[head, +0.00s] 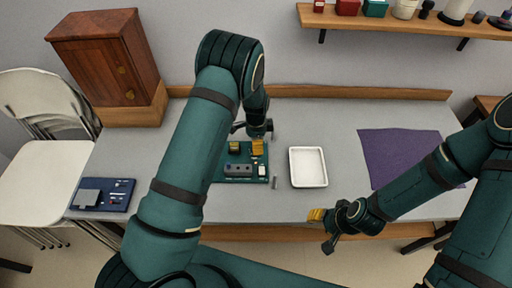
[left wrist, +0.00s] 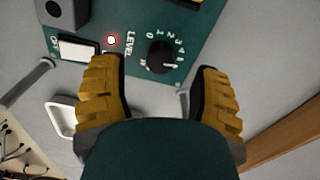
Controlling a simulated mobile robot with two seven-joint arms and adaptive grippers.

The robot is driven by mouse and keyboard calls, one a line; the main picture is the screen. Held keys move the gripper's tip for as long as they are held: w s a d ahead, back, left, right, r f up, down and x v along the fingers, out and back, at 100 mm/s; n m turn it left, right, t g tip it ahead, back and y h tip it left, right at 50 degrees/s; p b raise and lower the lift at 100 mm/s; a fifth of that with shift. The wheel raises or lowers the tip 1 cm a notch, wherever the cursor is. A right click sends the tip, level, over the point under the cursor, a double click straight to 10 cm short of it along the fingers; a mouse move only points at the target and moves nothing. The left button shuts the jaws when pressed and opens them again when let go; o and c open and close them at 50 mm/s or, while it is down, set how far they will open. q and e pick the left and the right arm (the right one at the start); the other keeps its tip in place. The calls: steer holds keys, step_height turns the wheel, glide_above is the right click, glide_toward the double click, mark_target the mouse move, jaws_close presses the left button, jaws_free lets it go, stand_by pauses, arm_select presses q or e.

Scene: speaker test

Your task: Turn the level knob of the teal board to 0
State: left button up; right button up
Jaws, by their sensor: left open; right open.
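The teal board (head: 218,174) lies on the grey table in the head view, partly hidden by my left arm. In the left wrist view the board (left wrist: 205,20) shows a black level knob (left wrist: 158,57) with a light mark toward the right. Numbers ring the knob; I cannot read its exact setting. My right gripper (head: 322,229) is open and empty near the table's front edge.
A white tray (head: 308,184) stands right of the board, with a small grey rod (head: 275,183) between them. A purple mat (head: 390,150) lies farther right. A dark blue board (head: 118,196) is at the left front. A wooden cabinet (head: 105,65) stands at the back left.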

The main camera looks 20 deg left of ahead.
arm_select(q)
steer(key=shift+f, duration=1.6)
jaws_close()
